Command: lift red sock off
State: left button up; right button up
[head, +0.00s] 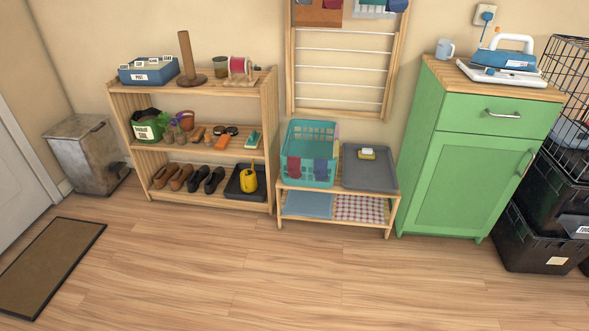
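A dark red cloth piece (293,168), which looks like a sock, hangs over the front of the teal laundry basket (310,132). A blue cloth piece (320,171) hangs beside it to the right. The basket stands on the left part of a low wooden bench (281,190). A red-brown item (318,12) at the top of the wall drying rack (344,68) is cut off by the picture edge, and I cannot tell what it is. Neither of my grippers is in view.
A grey tray (378,178) with a small yellow-and-white item sits right of the basket. A wooden shelf (270,120) stands left, a green cabinet (467,175) with an iron right. Black totes (535,245) stand far right. The wooden floor in front is clear.

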aim_at(293, 163)
jog(key=u, duration=2.05)
jog(key=i, duration=1.1)
jog(key=z, duration=2.7)
